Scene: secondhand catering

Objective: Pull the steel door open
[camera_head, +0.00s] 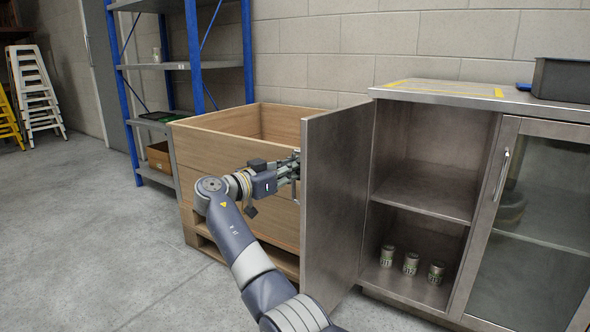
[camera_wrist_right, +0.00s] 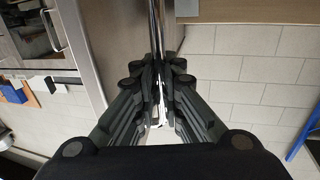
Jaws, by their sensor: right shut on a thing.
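The steel door (camera_head: 337,200) of the metal cabinet stands swung wide open to the left, showing the compartment behind it. My right gripper (camera_head: 292,170) is at the outer face of the door, near its free edge. In the right wrist view my right gripper (camera_wrist_right: 160,90) is shut around the upright bar handle (camera_wrist_right: 156,25) of the door. Most of the handle is hidden by the fingers in the head view. My left gripper is not in view.
The open compartment has a shelf (camera_head: 425,192) and several small cans (camera_head: 411,264) on its floor. A glass door (camera_head: 535,220) to the right is closed. A wooden crate (camera_head: 225,185) stands close behind my right gripper. Blue shelving (camera_head: 193,55) stands farther back; floor (camera_head: 100,240) at left is clear.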

